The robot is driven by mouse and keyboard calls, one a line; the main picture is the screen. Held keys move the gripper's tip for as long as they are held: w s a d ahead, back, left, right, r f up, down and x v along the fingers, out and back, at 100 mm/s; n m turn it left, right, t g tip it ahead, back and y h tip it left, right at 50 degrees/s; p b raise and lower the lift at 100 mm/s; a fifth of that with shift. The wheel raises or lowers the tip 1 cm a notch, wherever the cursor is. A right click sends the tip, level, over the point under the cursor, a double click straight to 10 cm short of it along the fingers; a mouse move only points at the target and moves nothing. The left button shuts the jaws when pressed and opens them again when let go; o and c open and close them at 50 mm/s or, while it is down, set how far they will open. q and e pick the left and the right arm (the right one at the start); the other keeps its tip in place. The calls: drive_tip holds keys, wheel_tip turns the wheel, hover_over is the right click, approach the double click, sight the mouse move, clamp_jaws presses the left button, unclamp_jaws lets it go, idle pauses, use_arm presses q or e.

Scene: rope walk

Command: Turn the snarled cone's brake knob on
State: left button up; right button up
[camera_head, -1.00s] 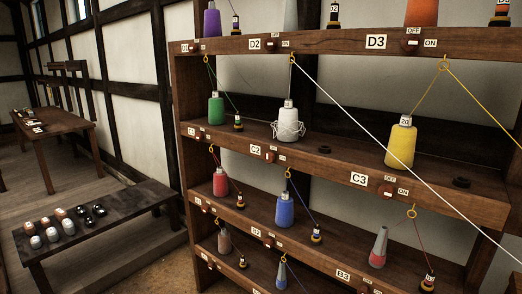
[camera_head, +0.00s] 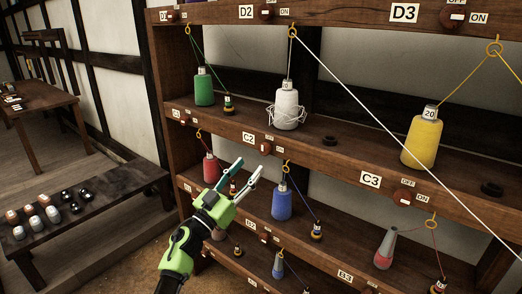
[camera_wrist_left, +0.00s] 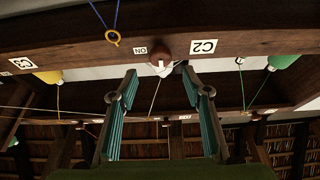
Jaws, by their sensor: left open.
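The snarled cone (camera_head: 287,108) is white, with loose loops of thread around its lower part, and stands upright on the shelf above the C2 label. Its red-brown brake knob (camera_head: 266,147) sits on that shelf's front edge between the C2 label (camera_head: 248,139) and the ON label (camera_head: 283,153). It also shows in the upside-down left wrist view (camera_wrist_left: 161,50), with a pale mark on it; its exact setting is too small to tell. My left gripper (camera_head: 247,166) is open and empty, just below and in front of the knob, apart from it. My right gripper is out of view.
A white thread (camera_head: 368,108) runs from the ring (camera_head: 292,32) down to the right. A green cone (camera_head: 204,88), yellow cone (camera_head: 421,138) and blue cone (camera_head: 282,201) stand nearby. A low bench (camera_head: 120,196) is at the left.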

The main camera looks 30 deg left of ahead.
sight(263, 151)
use_arm(q)
drive_tip(key=p+x, duration=0.1)
drive_tip(key=x, duration=0.5)
drive_tip(key=shift+w+r, duration=0.15)
drive_tip(key=shift+w, duration=0.75)
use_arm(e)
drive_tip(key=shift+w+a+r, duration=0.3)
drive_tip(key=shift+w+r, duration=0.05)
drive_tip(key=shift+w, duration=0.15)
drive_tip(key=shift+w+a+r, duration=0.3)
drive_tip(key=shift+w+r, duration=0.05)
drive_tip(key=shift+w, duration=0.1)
use_arm(q)
drive_tip(key=c, duration=0.9)
drive_tip(key=shift+c, duration=0.8)
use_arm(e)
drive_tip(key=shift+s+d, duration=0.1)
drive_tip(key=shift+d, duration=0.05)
